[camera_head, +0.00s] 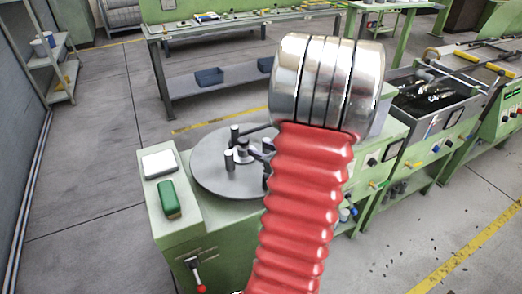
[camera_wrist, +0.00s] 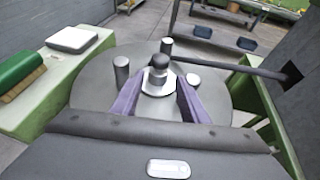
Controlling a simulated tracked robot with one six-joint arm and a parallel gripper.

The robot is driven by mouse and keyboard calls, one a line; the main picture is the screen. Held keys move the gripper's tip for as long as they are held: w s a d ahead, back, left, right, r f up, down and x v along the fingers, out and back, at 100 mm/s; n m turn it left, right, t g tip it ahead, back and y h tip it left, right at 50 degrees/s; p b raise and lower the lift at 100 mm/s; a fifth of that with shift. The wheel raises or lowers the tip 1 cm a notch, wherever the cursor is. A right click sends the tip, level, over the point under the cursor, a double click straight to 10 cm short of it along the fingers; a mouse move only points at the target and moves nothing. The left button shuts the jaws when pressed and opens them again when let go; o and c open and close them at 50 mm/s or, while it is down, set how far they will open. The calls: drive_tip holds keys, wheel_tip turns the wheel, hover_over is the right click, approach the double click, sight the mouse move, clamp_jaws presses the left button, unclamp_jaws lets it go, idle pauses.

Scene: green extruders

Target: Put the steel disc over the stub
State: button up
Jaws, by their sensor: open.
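The steel disc (camera_wrist: 157,87) is a pale, shiny plate near the middle of the round grey turntable (camera_wrist: 90,97). The stub (camera_wrist: 161,63), short with a dark rounded top, stands up at the disc, which appears to lie around its base. I cannot tell whether the disc is fully seated. My gripper (camera_wrist: 157,82) is open, its two purple fingers on either side of the disc, with small or unclear gaps. In the head view the stub (camera_head: 242,143) shows small, and my gripper (camera_head: 257,152) is partly hidden behind the red bellows.
Upright dark posts (camera_wrist: 121,70) stand on the turntable around the stub. A dark bar (camera_wrist: 225,66) crosses the far right side. A green brush-like block (camera_head: 168,199) and a white box (camera_head: 159,163) lie on the green machine top at left.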

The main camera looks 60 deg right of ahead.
drive_tip(key=shift+w+a, duration=0.1)
idle(0.3)
drive_tip(key=w+a+r+n+g+y, duration=0.1)
drive_tip(key=w+a+r+n+y, duration=0.15)
drive_tip(key=a+n, duration=0.55)
drive_tip(key=w+a+r+n+g+y, duration=0.1)
drive_tip(key=w+a+r+n+y, duration=0.2)
drive_tip(key=a, duration=0.8)
drive_tip(key=w+a+r+n+y, duration=0.2)
drive_tip(key=w+a+n+y, duration=0.3)
drive_tip(key=a, duration=0.5)
drive_tip(key=s+a+r+n+g+h, duration=0.2)
drive_tip(key=s+a+n, duration=0.5)
drive_tip(key=n, duration=0.5)
drive_tip(key=s+a+r+n+g+h, duration=0.2)
drive_tip(key=s+a+n, duration=0.4)
drive_tip(key=a+n, duration=0.3)
drive_tip(key=r+n+h, duration=0.1)
drive_tip(key=r+n, duration=0.1)
drive_tip(key=n, duration=0.1)
drive_tip(key=shift+s+a+g, duration=0.15)
drive_tip(key=shift+s+g, duration=0.25)
drive_tip(key=shift+h, duration=0.25)
